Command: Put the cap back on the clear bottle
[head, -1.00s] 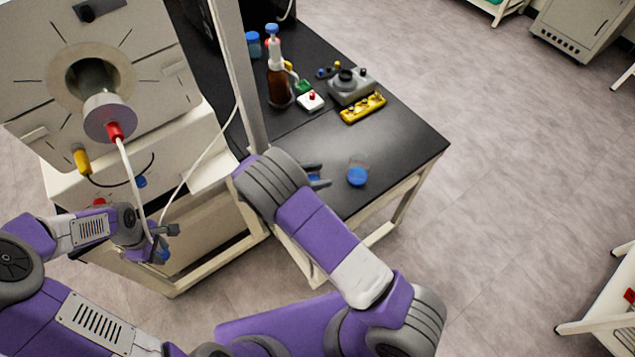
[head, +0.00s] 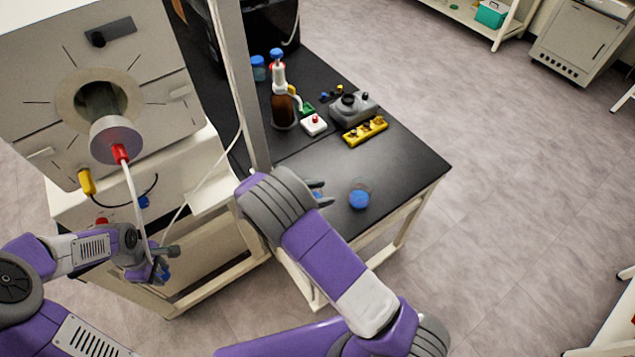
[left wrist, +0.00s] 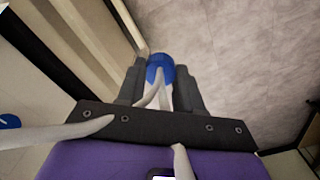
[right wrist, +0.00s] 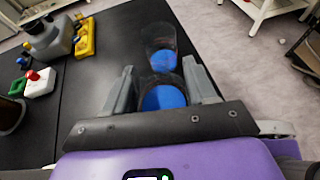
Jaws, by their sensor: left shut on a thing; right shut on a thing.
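My left gripper (head: 167,262) is low beside the freeze dryer's front, shut on a blue round cap-like thing (left wrist: 160,68). White tubing (left wrist: 157,92) shows right by it; I cannot tell whether it is attached. My right gripper (head: 322,194) is over the near part of the black bench, shut on a clear vessel with blue in it (right wrist: 165,98), which looks like the clear bottle. The fingers hide most of it in the head view. The two grippers are well apart.
Another clear vessel with blue in its lower part (head: 359,199) stands just past my right gripper on the bench (head: 410,165). A brown bottle (head: 284,110), white button box (head: 314,124) and yellow block (head: 365,131) stand further back. A white tube hangs from the dryer's red valve (head: 120,153).

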